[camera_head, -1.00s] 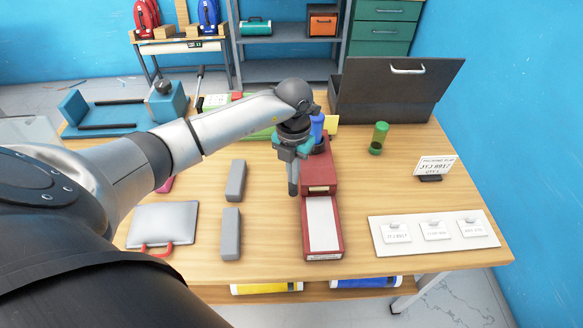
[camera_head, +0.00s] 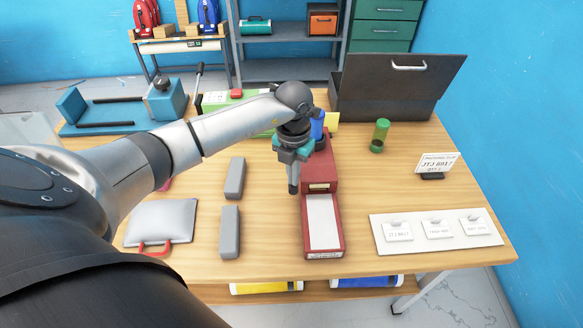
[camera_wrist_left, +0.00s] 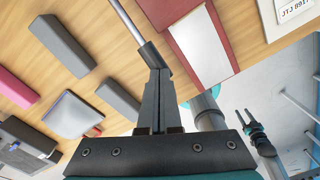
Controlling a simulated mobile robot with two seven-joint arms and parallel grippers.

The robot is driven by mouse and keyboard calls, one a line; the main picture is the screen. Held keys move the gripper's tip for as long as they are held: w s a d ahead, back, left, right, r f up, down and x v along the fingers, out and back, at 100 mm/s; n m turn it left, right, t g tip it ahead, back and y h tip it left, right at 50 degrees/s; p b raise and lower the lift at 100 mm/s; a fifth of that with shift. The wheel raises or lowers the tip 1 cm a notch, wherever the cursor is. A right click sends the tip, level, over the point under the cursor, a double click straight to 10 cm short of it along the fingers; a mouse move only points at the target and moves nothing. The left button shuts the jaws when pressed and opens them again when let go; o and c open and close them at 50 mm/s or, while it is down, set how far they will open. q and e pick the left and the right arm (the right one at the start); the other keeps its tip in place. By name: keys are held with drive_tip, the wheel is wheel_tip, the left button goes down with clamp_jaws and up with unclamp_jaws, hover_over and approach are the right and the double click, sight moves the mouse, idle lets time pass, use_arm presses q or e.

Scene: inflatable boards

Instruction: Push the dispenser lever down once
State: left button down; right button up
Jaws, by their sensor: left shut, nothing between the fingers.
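The dispenser (camera_head: 322,176) is a dark red box on the table with a low front tray holding a white sheet (camera_head: 322,222). My left gripper (camera_head: 293,191) is shut and empty, pointing down beside the dispenser's left side. In the left wrist view its fingertips (camera_wrist_left: 158,74) are at the dark grip (camera_wrist_left: 150,54) of a thin metal rod, which looks like the lever (camera_wrist_left: 127,20). I cannot tell whether they touch. In the head view my gripper and arm hide this lever. My right gripper (camera_wrist_left: 248,118) shows small in the left wrist view; its jaws are unclear.
Two grey blocks (camera_head: 231,232) and a grey case (camera_head: 160,222) lie left of the dispenser. A white tag board (camera_head: 440,247), a sign (camera_head: 436,163) and a green cylinder (camera_head: 380,135) are right. An open dark box (camera_head: 392,88) stands behind.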

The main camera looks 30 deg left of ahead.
use_arm(q)
drive_tip(key=shift+f+b, duration=3.6)
drive_tip(key=shift+f, duration=1.2)
drive_tip(key=shift+r, duration=0.15)
wheel_tip(320, 180, up, 13)
drive_tip(key=p, duration=1.1)
